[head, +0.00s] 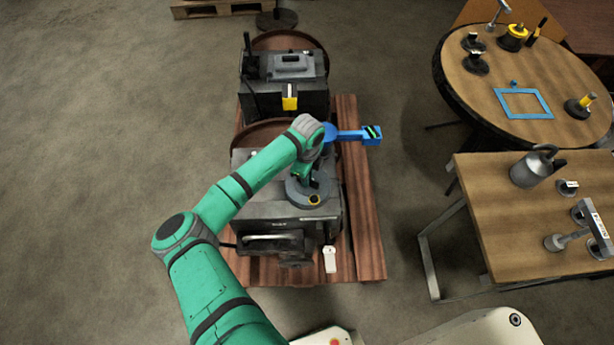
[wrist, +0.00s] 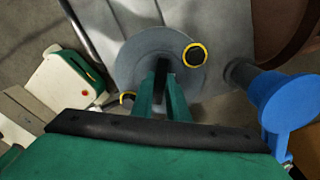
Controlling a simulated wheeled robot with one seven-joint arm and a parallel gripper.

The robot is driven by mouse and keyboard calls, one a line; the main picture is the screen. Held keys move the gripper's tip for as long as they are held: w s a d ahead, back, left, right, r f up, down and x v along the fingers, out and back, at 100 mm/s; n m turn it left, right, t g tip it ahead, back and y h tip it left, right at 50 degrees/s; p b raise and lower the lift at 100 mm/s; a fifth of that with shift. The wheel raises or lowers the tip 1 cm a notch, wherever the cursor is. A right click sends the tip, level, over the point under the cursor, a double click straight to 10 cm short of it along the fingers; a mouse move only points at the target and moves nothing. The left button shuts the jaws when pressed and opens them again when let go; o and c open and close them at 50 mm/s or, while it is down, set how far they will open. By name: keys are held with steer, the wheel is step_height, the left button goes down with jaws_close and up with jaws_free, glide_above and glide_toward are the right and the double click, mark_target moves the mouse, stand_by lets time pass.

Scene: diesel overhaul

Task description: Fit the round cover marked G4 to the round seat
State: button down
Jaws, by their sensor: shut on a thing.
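My gripper (head: 310,180) is shut on the upright handle of a grey round cover (head: 295,196). The cover is at the top of the nearer dark grey engine block (head: 270,210); whether it rests on the block or hangs just above it, I cannot tell. A yellow ring shows near the cover's rim. In the wrist view, the cover (wrist: 135,62) lies beyond my gripper (wrist: 166,78), with the yellow ring at its upper right. I cannot read any G4 mark. The round seat is not visible; the cover and my arm may hide it.
A blue arm-like fixture (head: 348,135) juts right of the block; it also shows in the wrist view (wrist: 284,102). A second engine (head: 270,92) stands behind. A white tag (head: 330,260) hangs in front. Right are a round table (head: 470,85) and a rectangular table (head: 510,225) with parts.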

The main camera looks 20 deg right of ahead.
stand_by(0.4)
steer(key=c, duration=1.6)
jaws_free()
steer(key=shift+c, duration=0.2)
step_height(320, 180, up, 11)
